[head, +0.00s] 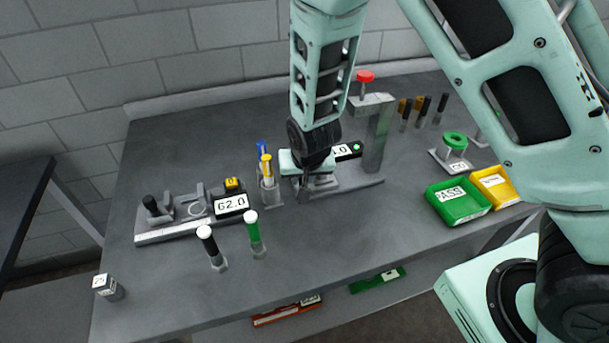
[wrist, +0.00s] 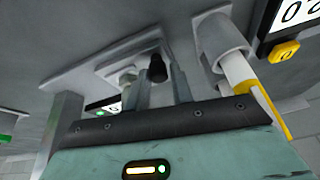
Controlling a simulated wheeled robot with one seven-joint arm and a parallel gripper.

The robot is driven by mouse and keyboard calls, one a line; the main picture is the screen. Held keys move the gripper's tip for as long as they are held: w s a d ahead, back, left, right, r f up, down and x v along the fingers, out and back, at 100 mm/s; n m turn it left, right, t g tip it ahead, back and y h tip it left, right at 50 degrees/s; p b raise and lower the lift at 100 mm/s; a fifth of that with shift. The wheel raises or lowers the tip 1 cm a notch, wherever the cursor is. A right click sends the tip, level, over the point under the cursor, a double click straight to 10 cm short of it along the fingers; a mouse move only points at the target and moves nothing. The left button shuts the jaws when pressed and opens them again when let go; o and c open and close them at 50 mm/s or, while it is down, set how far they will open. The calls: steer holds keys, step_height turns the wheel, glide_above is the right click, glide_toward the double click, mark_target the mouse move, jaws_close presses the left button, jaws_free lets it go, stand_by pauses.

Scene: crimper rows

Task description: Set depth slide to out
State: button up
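The grey press (head: 376,150) with a red-topped plunger (head: 365,77) stands in the middle of the bench. My gripper (head: 308,192) is low over the left part of its base and hides much of it in the head view. In the wrist view, a small black knob (wrist: 157,68) stands on a grey block (wrist: 128,62), which seems to be the depth slide. My two grey fingertips (wrist: 160,80) are apart, one on each side of the knob in the picture. I cannot tell whether they touch it. No slide position marking is readable.
A holder (head: 269,190) with blue and yellow sticks stands close to my gripper's left. A gauge reading 62.0 (head: 231,203) is further left. White-capped posts (head: 252,232) stand in front. Green (head: 460,207) and yellow (head: 497,187) trays are at right. The front middle bench is clear.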

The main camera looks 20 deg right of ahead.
steer(key=shift+o, duration=1.4)
steer(key=shift+a, duration=0.3)
steer(key=shift+d, duration=0.1)
steer(key=shift+r, duration=0.2)
steer(key=p+v, duration=0.3)
steer(key=v, duration=1.4)
steer(key=shift+d, duration=0.1)
